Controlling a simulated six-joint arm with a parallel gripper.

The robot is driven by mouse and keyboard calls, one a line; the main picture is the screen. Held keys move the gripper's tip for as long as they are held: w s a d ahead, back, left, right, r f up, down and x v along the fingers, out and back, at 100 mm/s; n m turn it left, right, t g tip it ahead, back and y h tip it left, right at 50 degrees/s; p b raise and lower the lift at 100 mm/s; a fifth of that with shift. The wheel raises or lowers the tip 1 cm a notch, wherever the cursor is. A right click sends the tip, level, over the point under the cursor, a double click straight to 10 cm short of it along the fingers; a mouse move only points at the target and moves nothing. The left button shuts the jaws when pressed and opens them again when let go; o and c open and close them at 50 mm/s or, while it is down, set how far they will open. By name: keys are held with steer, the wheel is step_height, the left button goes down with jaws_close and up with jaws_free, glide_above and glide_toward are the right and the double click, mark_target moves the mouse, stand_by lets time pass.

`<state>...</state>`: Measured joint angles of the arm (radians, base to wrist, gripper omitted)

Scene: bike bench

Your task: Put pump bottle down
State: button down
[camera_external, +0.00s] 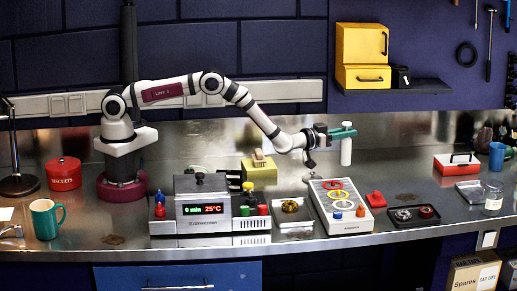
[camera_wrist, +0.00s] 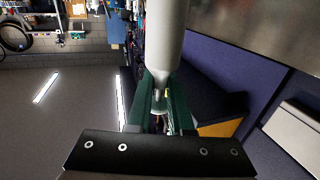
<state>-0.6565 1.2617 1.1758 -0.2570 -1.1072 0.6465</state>
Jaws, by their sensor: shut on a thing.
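The pump bottle (camera_external: 346,152) is a white cylinder, upright in the external view, held at the far end of my outstretched arm. My gripper (camera_external: 340,134) has green fingers and is shut on the bottle near its top. In the wrist view the white bottle (camera_wrist: 166,35) runs up from between the green fingers (camera_wrist: 160,100). The bottle's lower end looks close to the bench (camera_external: 400,180) or just above it; I cannot tell whether it touches.
A board with coloured rings (camera_external: 340,205) lies in front of the bottle. The bench behind and right of the bottle is clear.

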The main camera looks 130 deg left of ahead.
mark_target(346, 146)
steer(key=shift+s+a+f, duration=0.1)
steer(key=shift+a+f, duration=0.05)
steer(key=shift+f, duration=0.6)
steer(key=shift+s+a+f, duration=0.1)
steer(key=shift+a+f, duration=0.1)
steer(key=shift+f, duration=0.6)
steer(key=shift+a+f, duration=0.15)
steer(key=shift+f, duration=0.6)
steer(key=c, duration=0.8)
jaws_free()
steer(key=shift+f, duration=0.15)
